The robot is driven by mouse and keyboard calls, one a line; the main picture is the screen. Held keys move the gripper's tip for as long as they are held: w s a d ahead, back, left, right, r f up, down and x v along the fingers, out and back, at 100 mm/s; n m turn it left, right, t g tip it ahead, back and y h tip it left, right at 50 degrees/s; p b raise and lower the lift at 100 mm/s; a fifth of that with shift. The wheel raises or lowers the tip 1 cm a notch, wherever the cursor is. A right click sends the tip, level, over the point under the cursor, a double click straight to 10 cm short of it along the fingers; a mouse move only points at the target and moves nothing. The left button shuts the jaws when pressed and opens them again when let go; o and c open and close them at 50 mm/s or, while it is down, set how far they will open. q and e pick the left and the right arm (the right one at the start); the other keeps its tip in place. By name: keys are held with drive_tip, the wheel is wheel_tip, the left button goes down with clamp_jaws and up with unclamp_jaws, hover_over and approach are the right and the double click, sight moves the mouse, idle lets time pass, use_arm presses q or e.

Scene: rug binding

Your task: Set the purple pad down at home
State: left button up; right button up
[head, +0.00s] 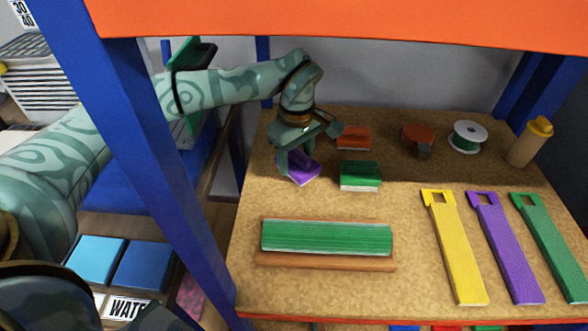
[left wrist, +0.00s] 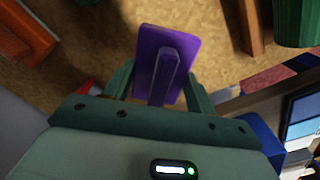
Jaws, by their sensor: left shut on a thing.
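The purple pad (head: 304,171) is at the back left of the cork-coloured shelf top, left of a green block. My left gripper (head: 298,160) reaches down over it and is shut on it. In the left wrist view, the purple pad (left wrist: 168,58) has a raised ridge, and the fingers of my left gripper (left wrist: 158,85) stand on either side of the ridge. I cannot tell whether the pad touches the shelf. No marked home spot is clear to me. My right gripper is not in view.
A green block (head: 360,175) and an orange block (head: 353,137) stand close by. A green-strip holder (head: 325,240) lies in front. Yellow (head: 454,250), purple (head: 505,250) and green (head: 550,245) straps lie at right. A blue post (head: 130,140) and an orange beam (head: 330,20) frame the shelf.

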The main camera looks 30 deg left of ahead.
sight(293, 158)
use_arm(q)
drive_tip(key=shift+a+f, duration=0.2)
drive_tip(key=shift+f, duration=0.05)
drive_tip(key=f, duration=0.1)
drive_tip(key=f+b, duration=0.1)
drive_tip(key=f, duration=0.1)
drive_tip(key=shift+a+f+b, duration=0.3)
drive_tip(key=shift+f+b, duration=0.1)
drive_tip(key=shift+c, duration=0.4)
drive_tip(key=shift+r, duration=0.1)
drive_tip(key=o, duration=1)
drive_tip(key=shift+c, duration=0.2)
drive_tip(key=shift+r, duration=0.1)
wheel_tip(293, 158, up, 11)
drive_tip(key=p, duration=0.4)
drive_tip(key=shift+r, duration=0.45)
